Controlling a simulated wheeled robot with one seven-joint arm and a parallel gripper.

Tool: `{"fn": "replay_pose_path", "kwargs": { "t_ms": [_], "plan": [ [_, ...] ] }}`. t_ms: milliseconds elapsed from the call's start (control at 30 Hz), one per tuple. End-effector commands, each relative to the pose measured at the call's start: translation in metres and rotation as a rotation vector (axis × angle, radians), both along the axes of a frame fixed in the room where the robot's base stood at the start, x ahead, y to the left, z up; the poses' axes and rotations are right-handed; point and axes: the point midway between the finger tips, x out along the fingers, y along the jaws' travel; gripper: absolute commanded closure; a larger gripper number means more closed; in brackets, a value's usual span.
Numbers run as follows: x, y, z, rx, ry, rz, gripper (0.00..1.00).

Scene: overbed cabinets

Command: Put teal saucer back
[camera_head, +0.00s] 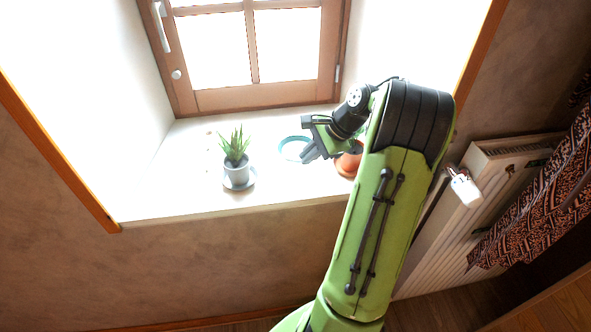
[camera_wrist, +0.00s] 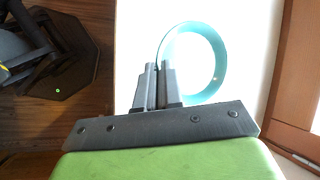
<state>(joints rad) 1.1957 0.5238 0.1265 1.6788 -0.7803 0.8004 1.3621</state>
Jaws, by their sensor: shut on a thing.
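The teal saucer (camera_head: 281,150) is on or just above the white window sill, between the potted plant and my gripper (camera_head: 308,155). In the wrist view the saucer (camera_wrist: 221,60) shows as a teal ring with a pale middle. My gripper (camera_wrist: 160,68) has its two fingers close together, with the tips at the saucer's left rim. It is shut on that rim. Whether the saucer touches the sill cannot be told.
A spiky plant in a grey pot (camera_head: 236,172) stands on a saucer to the left on the sill (camera_head: 190,195). A terracotta pot (camera_head: 347,162) is partly hidden behind my arm. The window (camera_head: 255,50) is behind. A radiator (camera_head: 510,165) and patterned curtain (camera_head: 545,195) are at right.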

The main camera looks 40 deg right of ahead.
Motion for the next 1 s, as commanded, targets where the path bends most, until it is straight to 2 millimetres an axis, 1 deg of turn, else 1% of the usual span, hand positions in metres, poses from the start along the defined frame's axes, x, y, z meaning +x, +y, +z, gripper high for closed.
{"fn": "replay_pose_path", "kwargs": {
  "t_ms": [33,233,300,367,667,700,733,767,1000],
  "plan": [
    [0.001,0.002,-0.019,0.005,0.004,0.003,1.00],
    [0.001,0.001,-0.055,0.004,0.002,0.004,1.00],
    [0.001,0.002,-0.071,0.004,0.002,0.006,1.00],
    [0.001,0.002,-0.081,0.003,0.002,0.006,1.00],
    [0.001,0.001,-0.082,0.000,0.001,0.006,1.00],
    [0.001,0.001,-0.082,0.000,0.001,0.005,0.91],
    [0.001,0.001,-0.082,0.000,0.001,0.005,0.86],
    [0.001,0.001,-0.082,0.000,0.002,0.006,0.84],
    [0.001,0.001,-0.080,0.002,0.002,0.006,0.84]
  ]
}}
